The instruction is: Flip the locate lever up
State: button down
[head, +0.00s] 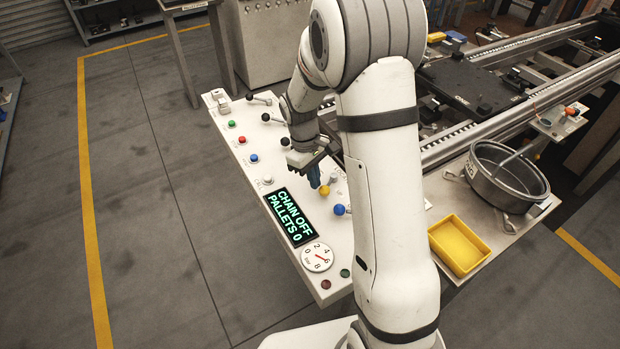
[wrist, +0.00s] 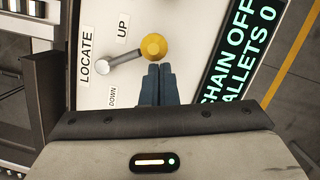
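The locate lever has a yellow ball knob (wrist: 153,47) on a grey rod from a round pivot. It also shows in the head view (head: 324,191). In the wrist view the rod slants right and upward, with the knob nearer the UP label (wrist: 123,27) than the DOWN label (wrist: 113,97). My gripper (wrist: 160,68) has its dark blue fingers together with nothing visible between them. Its tips are just below the knob in the wrist view, on its DOWN side. I cannot tell whether they touch it. In the head view my gripper (head: 315,180) is low over the panel.
The display (head: 289,216) reads "CHAIN OFF" and "PALLETS 0". A blue knob (head: 339,210) is close to the yellow one. Black-knobbed levers and coloured buttons line the white panel (head: 222,119). A pressure gauge (head: 318,257), yellow tray (head: 458,246) and round metal pan (head: 507,176) are nearby.

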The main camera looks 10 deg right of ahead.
jog(key=shift+s+d, duration=0.1)
jog(key=shift+s, duration=0.05)
jog(key=w+a, duration=0.1)
jog(key=w+a+r, duration=0.1)
jog(key=w+a+r+p, duration=0.1)
jog(key=shift+w, duration=0.35)
jog(key=v, duration=0.8)
jog(key=shift+r, duration=0.35)
jog(key=shift+s+a, duration=0.1)
